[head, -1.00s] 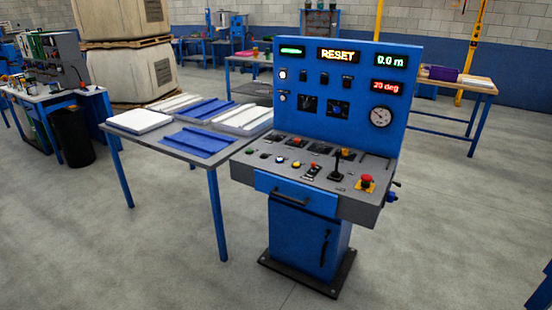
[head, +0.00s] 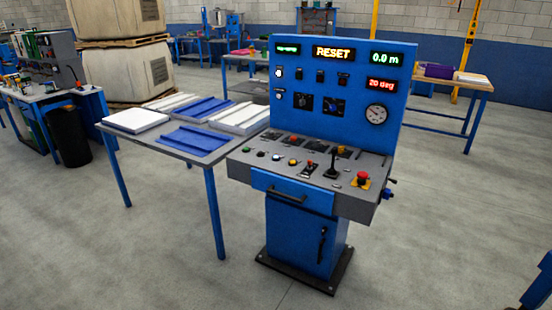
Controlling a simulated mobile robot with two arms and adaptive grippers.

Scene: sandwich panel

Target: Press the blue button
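A blue control console (head: 290,205) with a grey sloped desk (head: 345,184) stands right of centre in the head view. A row of small buttons runs along the desk: a green one (head: 247,149), a dark one (head: 261,154), a pale one (head: 277,157) and a yellow one (head: 292,161). They are too small for me to tell surely which is blue. A red mushroom button (head: 362,176) on a yellow base is at the desk's right end. Neither of my grippers is in view, and nothing touches the console's buttons.
A table (head: 180,146) with blue and white panels stands close to the console's left. A black bin (head: 70,137) is farther left. A wooden-topped table (head: 470,82) is behind on the right. The floor (head: 130,265) in front is open. A blue post (head: 540,285) shows at bottom right.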

